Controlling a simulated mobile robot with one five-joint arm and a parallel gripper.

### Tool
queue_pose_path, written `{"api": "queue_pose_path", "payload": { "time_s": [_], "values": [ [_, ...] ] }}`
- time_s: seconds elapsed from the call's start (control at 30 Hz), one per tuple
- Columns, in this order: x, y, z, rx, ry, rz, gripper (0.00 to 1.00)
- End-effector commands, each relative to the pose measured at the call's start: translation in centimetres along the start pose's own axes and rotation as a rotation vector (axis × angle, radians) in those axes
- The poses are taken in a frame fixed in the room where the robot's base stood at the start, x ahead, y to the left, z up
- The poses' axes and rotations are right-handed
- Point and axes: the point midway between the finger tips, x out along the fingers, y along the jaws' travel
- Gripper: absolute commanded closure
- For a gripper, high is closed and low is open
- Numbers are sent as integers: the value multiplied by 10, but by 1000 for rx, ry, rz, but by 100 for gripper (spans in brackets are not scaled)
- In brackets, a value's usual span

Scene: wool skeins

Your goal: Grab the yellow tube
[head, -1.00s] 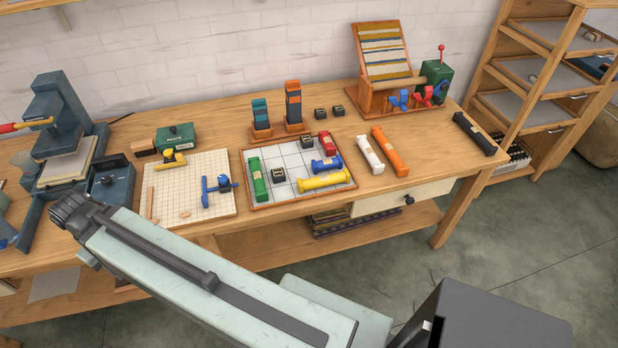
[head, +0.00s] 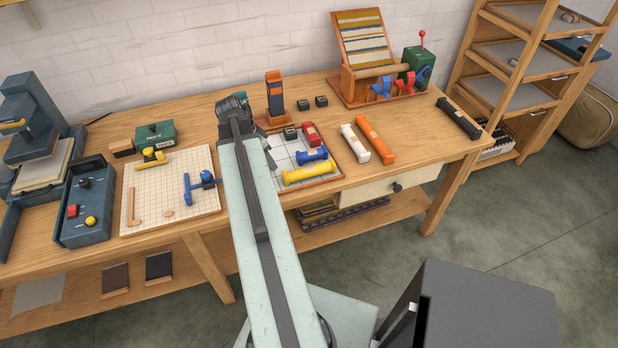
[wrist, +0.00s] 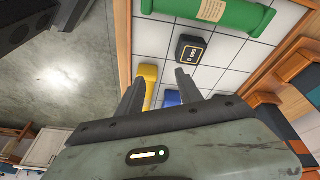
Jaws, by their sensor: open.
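The yellow tube (head: 308,172) lies along the front of the gridded tray (head: 333,181), in front of the blue tube (head: 312,154). In the wrist view one end of the yellow tube (wrist: 148,78) shows between my open fingers, beyond them and partly hidden by the gripper body. My gripper (wrist: 160,82) is open and empty. In the head view my arm reaches over the left part of the tray and hides the green tube, which shows in the wrist view (wrist: 215,10).
A black weight (wrist: 190,50) stands on the tray near my fingers. White (head: 355,144) and orange (head: 375,139) tubes lie right of the tray. A loom (head: 365,60) stands behind.

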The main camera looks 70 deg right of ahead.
Motion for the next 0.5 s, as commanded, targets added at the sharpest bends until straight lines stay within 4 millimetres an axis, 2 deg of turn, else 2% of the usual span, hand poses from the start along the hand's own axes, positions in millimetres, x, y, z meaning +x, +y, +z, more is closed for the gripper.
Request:
{"api": "queue_pose_path", "payload": {
  "time_s": [0.03,0.1,0.2,0.37,0.5],
  "values": [
    [14,17,-32,122,14,23,57],
    [25,36,-62,251,33,45,57],
    [33,53,-86,358,50,63,57],
    [36,58,-92,394,56,68,57],
    [53,59,-91,392,55,68,57]
  ]
}}
